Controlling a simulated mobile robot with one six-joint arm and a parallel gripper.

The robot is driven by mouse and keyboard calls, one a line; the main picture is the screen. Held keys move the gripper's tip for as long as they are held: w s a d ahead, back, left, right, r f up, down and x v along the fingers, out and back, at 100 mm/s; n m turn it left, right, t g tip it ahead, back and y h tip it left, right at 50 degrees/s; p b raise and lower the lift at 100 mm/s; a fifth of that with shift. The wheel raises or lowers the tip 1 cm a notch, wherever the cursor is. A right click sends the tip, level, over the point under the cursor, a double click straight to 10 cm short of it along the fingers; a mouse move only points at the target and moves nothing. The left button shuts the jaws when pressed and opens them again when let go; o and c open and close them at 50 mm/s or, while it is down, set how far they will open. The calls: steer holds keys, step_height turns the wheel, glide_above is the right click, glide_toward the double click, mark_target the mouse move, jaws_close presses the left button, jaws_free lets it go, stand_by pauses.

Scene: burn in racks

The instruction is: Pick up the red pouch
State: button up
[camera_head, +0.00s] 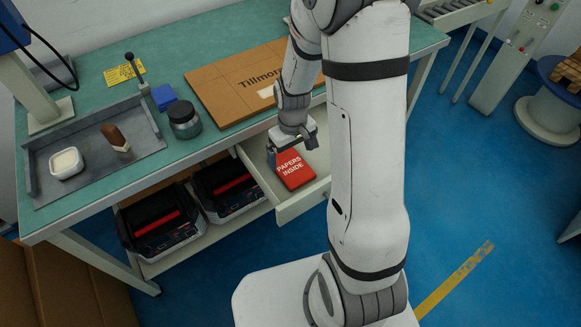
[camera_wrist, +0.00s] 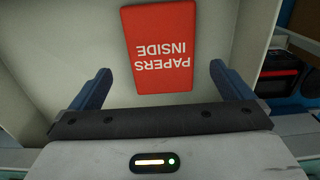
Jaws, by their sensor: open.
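The red pouch (camera_head: 294,168), marked "PAPERS INSIDE", lies flat in the open drawer (camera_head: 302,203) under the bench. In the wrist view the red pouch (camera_wrist: 161,47) is upside down, just beyond the fingers and centred between them. My gripper (camera_head: 278,157) is over the drawer beside the pouch. In the wrist view my gripper (camera_wrist: 160,80) is open with its two blue fingers wide apart and nothing between the tips. The pouch appears untouched.
The drawer walls stand around the pouch. Above is the green bench top (camera_head: 222,72) with a cardboard box (camera_head: 240,82), a dark jar (camera_head: 184,119) and a grey tray (camera_head: 93,168). Black cases with red handles (camera_head: 160,222) sit on the lower shelf.

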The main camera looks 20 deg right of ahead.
mark_target(290, 165)
steer(key=f, duration=0.5)
steer(key=shift+w+a+b, duration=0.2)
steer(key=shift+w+b, duration=0.05)
steer(key=shift+b, duration=0.05)
steer(key=shift+c, duration=0.2)
steer(key=c, duration=0.9)
steer(key=shift+o, duration=0.2)
